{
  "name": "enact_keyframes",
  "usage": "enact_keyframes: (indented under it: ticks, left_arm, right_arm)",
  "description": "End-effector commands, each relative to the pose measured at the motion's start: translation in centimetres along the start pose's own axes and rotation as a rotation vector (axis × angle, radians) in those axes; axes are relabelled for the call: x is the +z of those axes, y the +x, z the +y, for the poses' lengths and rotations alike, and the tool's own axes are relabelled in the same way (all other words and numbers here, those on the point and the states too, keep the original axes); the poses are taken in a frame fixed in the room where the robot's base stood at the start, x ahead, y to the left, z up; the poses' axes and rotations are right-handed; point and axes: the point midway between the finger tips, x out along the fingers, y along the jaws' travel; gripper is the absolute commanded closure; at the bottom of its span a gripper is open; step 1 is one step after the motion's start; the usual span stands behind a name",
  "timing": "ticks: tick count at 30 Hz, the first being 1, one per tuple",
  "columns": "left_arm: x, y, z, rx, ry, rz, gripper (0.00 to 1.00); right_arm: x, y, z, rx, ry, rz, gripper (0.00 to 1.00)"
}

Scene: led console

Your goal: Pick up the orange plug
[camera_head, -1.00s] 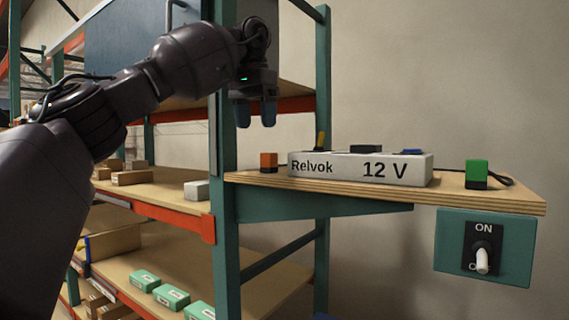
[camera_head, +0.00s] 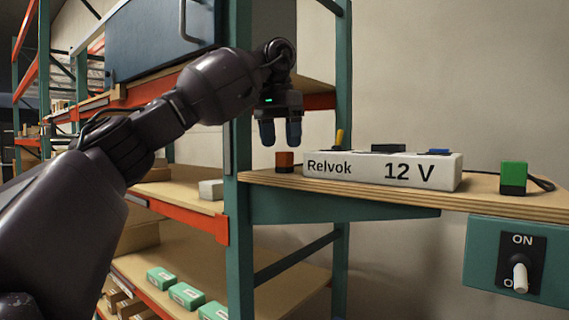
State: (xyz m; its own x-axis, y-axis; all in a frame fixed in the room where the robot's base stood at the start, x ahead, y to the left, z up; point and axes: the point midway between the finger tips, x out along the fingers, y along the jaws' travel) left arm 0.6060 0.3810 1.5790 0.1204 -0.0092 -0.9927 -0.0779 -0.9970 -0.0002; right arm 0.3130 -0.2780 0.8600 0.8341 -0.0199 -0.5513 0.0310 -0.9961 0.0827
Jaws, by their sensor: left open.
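The orange plug (camera_head: 284,161) stands upright on the wooden shelf board, just left of the white console box marked "Relvok 12 V" (camera_head: 382,170). My left gripper (camera_head: 280,134) points down above the orange plug, with its two dark blue fingers apart and nothing between them. The fingertips look a little above the plug's top; the exact gap in depth is hard to tell. My right gripper is not in view.
A green plug (camera_head: 513,177) with a black cable stands right of the console. A switch box (camera_head: 519,262) marked ON hangs below the board (camera_head: 480,200). A teal rack post (camera_head: 238,200) stands left of the plug. Green boxes (camera_head: 186,296) lie on the lower shelf.

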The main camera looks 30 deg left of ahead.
Motion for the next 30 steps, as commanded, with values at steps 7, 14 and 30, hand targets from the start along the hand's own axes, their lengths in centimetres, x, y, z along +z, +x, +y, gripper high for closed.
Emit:
enact_keyframes:
  ticks: [7,14,30]
  left_arm:
    - [-0.3,1.5,0.0,0.001,0.001,-0.003,0.38]
    - [-0.8,4.4,-0.1,-0.001,0.0,-0.003,0.38]
    - [-0.8,5.3,-0.1,0.001,-0.001,0.0,0.63]
  right_arm:
    - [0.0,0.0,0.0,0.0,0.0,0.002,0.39]
    - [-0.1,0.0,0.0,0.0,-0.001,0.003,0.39]
    - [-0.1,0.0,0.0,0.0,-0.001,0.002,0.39]
